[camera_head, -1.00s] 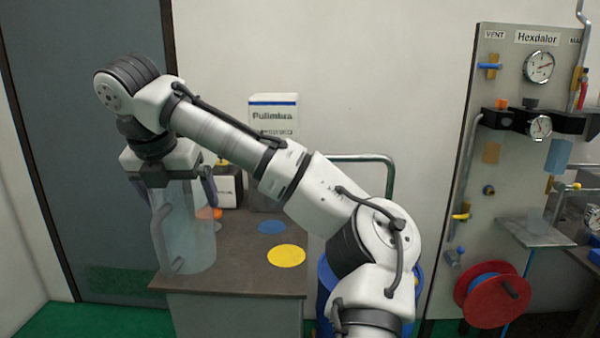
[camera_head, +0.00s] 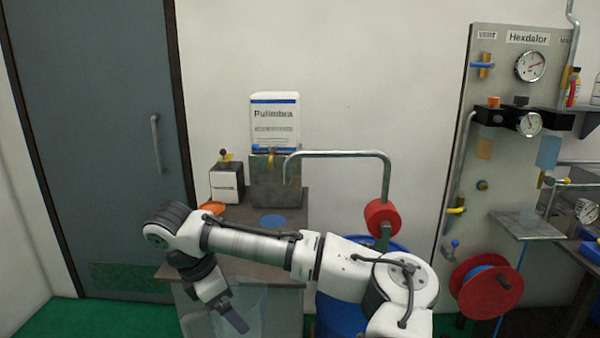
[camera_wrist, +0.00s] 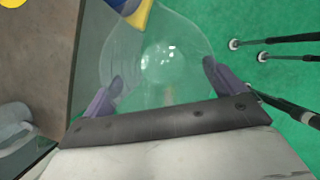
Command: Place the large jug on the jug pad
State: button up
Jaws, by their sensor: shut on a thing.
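My gripper (camera_head: 228,310) is low in front of the worktop, pointing down and tilted. The large jug (camera_head: 256,302), clear and hard to make out, is at its fingers and overlaps the worktop's front in the head view. In the wrist view, the clear round jug (camera_wrist: 155,50) sits between the two purple-grey fingers of my gripper (camera_wrist: 158,82), with green floor around it. I cannot tell which disc is the jug pad. A blue disc (camera_head: 272,221) and an orange disc (camera_head: 212,208) show on the worktop. The yellow disc is hidden behind my arm in the head view.
The brown worktop (camera_head: 292,270) carries a white box (camera_head: 227,184) and a grey dispenser (camera_head: 276,180) at the back. A bent pipe with a red wheel (camera_head: 382,217) stands right, above a blue drum (camera_head: 340,318). The gauge panel (camera_head: 478,150) is farther right.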

jog(key=s+d+f+m+g+y, duration=0.1)
jog(key=d+f+m, duration=0.3)
jog(key=f+m, duration=0.4)
jog(key=s+d+f+m+g+y, duration=0.1)
jog(key=d+f+m, duration=0.4)
jog(key=f, duration=1.7)
jog(key=s+d+f+m+g+y+b, duration=0.1)
jog(key=d+f+m+g, duration=0.3)
jog(key=f+m, duration=0.6)
notch_tip(320, 180, down, 6)
jog(key=shift+d+r+m+y, duration=0.15)
jog(key=shift+d+m+y, duration=0.2)
jog(key=shift+y, duration=0.55)
jog(key=shift+w+a+r, duration=0.1)
jog(key=shift+a+r, duration=0.05)
jog(key=shift+a, duration=0.05)
jog(key=shift+s+d, duration=0.2)
jog(key=shift+d, duration=0.1)
jog(key=shift+a, duration=0.2)
